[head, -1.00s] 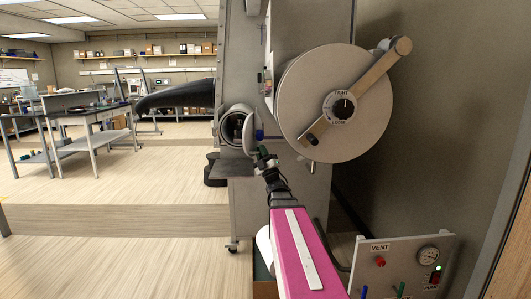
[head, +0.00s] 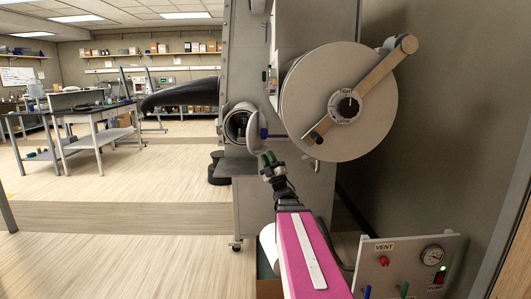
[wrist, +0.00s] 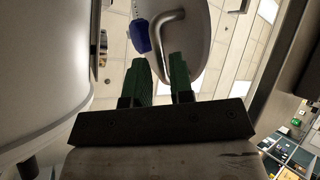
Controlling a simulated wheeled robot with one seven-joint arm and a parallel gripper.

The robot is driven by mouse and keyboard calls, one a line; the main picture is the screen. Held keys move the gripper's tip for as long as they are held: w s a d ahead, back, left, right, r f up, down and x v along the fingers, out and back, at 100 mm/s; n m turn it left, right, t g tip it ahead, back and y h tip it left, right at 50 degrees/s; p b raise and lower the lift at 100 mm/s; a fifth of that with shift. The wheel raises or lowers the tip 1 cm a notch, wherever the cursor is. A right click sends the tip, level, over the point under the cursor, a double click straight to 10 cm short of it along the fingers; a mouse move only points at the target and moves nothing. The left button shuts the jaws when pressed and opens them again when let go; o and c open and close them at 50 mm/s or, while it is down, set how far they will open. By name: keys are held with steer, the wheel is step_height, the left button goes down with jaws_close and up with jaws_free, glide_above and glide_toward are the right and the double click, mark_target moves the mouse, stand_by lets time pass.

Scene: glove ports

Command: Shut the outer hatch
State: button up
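A small round hatch door (head: 252,132) stands swung open beside a round port (head: 237,125) in the grey cabinet's side. I take it for the outer hatch. A blue knob or latch (head: 264,133) sits by its edge. My gripper (head: 268,158) is just below and right of this door in the head view. In the wrist view the green fingers (wrist: 160,82) are apart. A pale disc (wrist: 195,45) with a bent metal handle (wrist: 160,35) lies beyond them, the handle's lower end lining up with the gap. I cannot tell whether it is between the fingers. The blue piece (wrist: 141,33) is beside it.
A large round door (head: 340,102) with a wooden bar (head: 375,75) and a dial is right of my gripper. A vent panel (head: 405,265) stands low right. A black glove (head: 182,95) sticks out left.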

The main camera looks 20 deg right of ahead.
steer(key=v, duration=0.7)
